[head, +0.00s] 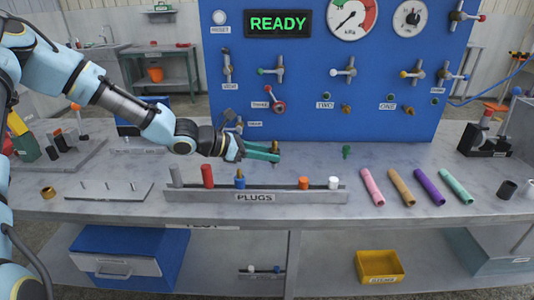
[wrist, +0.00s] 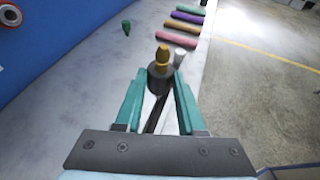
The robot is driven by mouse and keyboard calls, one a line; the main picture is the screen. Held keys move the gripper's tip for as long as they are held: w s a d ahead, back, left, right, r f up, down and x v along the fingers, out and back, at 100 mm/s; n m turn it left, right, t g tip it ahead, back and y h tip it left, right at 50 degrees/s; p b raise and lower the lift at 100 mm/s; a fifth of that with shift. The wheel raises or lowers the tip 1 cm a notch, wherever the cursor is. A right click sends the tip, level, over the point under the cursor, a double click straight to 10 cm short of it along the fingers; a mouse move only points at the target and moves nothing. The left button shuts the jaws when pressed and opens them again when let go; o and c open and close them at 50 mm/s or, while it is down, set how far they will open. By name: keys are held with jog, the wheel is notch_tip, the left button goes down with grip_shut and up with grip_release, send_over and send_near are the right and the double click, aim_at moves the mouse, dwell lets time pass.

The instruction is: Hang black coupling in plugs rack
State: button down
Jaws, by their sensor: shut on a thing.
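My gripper (head: 262,153) is shut on the black coupling (head: 275,147), a short dark cylinder with a brass end. In the wrist view the black coupling (wrist: 160,80) sits between the green fingertips, brass end up, roughly upright. My gripper holds it above and behind the plugs rack (head: 290,196), a long grey rack labelled PLUGS. A gap shows between blue and orange.
Pink, tan, purple and teal hoses (head: 456,187) lie to the right of the rack. A small green piece (head: 346,152) stands behind. The blue panel (head: 340,80) with valves rises at the back.

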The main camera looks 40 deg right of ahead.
aim_at(255, 193)
jog(key=shift+a, duration=0.1)
dwell(0.3)
jog(key=shift+f+b, duration=2.6)
jog(key=shift+f, duration=0.2)
jog(key=shift+f+b, duration=0.9)
jog(key=shift+b, duration=0.05)
jog(key=shift+r+p, duration=0.4)
jog(key=shift+r, duration=0.2)
jog(key=shift+f+b, duration=0.8)
jog(key=shift+b, duration=0.1)
dwell(1.7)
jog(key=shift+c, duration=2.2)
grip_release()
jog(key=shift+a, duration=0.1)
